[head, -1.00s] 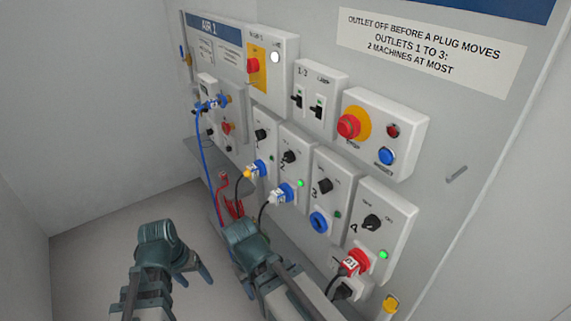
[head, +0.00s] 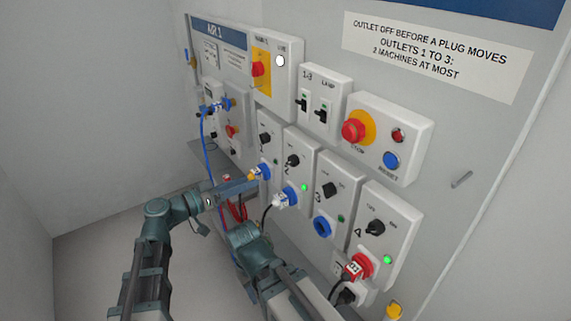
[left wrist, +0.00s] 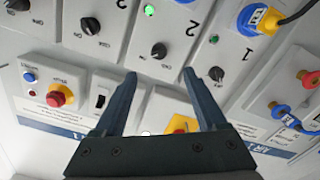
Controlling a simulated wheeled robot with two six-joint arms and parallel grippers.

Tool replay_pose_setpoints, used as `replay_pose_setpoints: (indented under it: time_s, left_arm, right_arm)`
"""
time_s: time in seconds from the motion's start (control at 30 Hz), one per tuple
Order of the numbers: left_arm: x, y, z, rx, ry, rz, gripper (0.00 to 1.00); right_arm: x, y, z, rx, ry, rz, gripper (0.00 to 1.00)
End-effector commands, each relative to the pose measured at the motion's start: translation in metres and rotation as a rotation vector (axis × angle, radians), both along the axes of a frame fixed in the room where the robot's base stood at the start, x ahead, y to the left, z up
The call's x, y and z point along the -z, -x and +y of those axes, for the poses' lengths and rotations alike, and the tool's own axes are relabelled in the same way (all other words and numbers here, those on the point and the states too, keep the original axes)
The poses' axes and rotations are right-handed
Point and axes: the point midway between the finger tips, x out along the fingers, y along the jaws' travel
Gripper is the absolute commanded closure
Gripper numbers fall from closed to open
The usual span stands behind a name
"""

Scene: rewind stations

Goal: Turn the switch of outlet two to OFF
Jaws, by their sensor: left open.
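The outlet two (head: 301,145) box is on the wall panel, with a black rotary switch (head: 293,160), a lit green lamp (head: 304,187) and a blue socket holding a white plug (head: 283,199). Its switch also shows in the left wrist view (left wrist: 158,50); its pointer direction is too small to tell. My left gripper (head: 254,181) is in front of the panel, left of the switch in the head view. In the left wrist view it (left wrist: 159,73) is open and empty, with the switch beyond and between its fingertips, apparently not touching. My right gripper cannot be made out.
Outlet one's switch (left wrist: 217,73) is close beside my left gripper's finger. Outlet three's switch (head: 329,190) is on the other side. A yellow plug (head: 258,174), cables and a red stop button (head: 354,130) are nearby. Free room lies left of the panel.

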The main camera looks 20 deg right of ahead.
Motion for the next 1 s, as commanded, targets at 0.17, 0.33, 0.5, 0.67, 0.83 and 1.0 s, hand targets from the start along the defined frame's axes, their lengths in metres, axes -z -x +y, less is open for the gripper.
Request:
replay_pose_setpoints:
  time_s: [0.17, 0.33, 0.5, 0.67, 0.83, 1.0]
  left_arm:
    - [-0.007, -0.002, -0.001, -0.004, 0.024, -0.021, 0.26]
    - [-0.006, -0.006, -0.01, -0.002, 0.024, -0.019, 0.26]
    - [-0.006, -0.017, -0.039, 0.0, 0.023, -0.019, 0.26]
    - [-0.006, -0.029, -0.071, 0.0, 0.023, -0.018, 0.26]
    - [-0.006, -0.039, -0.1, -0.001, 0.023, -0.018, 0.26]
    - [-0.006, -0.046, -0.119, -0.002, 0.022, -0.018, 0.26]
  right_arm:
    - [0.0, 0.0, 0.0, 0.0, 0.0, 0.0, 0.5]
    - [0.0, 0.0, 0.0, 0.0, 0.0, 0.0, 0.5]
    - [0.0, 0.0, 0.0, 0.0, 0.0, 0.0, 0.5]
    - [0.0, 0.0, 0.0, 0.0, 0.0, 0.0, 0.5]
    - [0.0, 0.0, 0.0, 0.0, 0.0, 0.0, 0.5]
    - [0.0, 0.0, 0.0, 0.0, 0.0, 0.0, 0.5]
